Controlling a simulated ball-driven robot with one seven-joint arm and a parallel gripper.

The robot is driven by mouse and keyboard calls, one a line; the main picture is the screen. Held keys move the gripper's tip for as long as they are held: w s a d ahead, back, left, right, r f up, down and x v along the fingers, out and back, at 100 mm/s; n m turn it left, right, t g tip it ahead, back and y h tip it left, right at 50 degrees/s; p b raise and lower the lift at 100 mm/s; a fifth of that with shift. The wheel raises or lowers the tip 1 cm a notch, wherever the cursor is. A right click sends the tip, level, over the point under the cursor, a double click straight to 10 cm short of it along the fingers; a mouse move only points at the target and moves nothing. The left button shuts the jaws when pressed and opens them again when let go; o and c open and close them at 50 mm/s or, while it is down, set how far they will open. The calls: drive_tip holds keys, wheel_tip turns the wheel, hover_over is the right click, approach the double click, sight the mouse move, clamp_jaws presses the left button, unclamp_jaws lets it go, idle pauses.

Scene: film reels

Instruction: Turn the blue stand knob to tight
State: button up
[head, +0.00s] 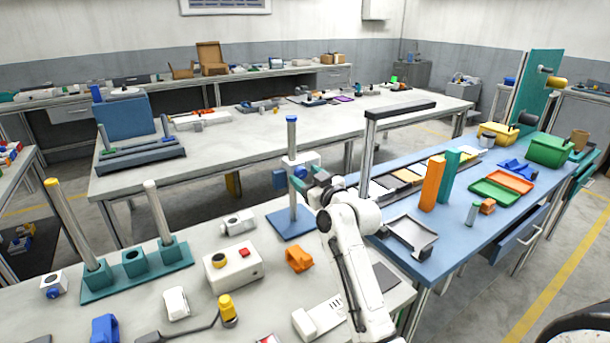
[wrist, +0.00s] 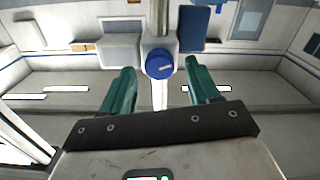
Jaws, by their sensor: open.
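The blue stand has a square blue base plate (head: 291,222) and a silver post with a blue cap (head: 291,119), upright on the near table. A white clamp block (head: 306,158) sits partway up the post. In the wrist view the round blue knob (wrist: 158,63) faces me on the white block. Its pale mark lies nearly level, pointing right. My gripper (head: 301,178) is at clamp height beside the post. In the wrist view its teal fingers (wrist: 160,72) are open, one on each side of the knob.
A white box with a red button (head: 232,268), an orange part (head: 299,259) and a teal rack with silver posts (head: 135,270) stand on the near table. A blue table (head: 455,240) with an orange block (head: 432,184) and trays is at right. Space around the base plate is mostly clear.

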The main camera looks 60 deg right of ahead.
drive_tip(key=shift+w+d, duration=0.3)
drive_tip(key=shift+w, duration=0.15)
drive_tip(key=c, duration=1)
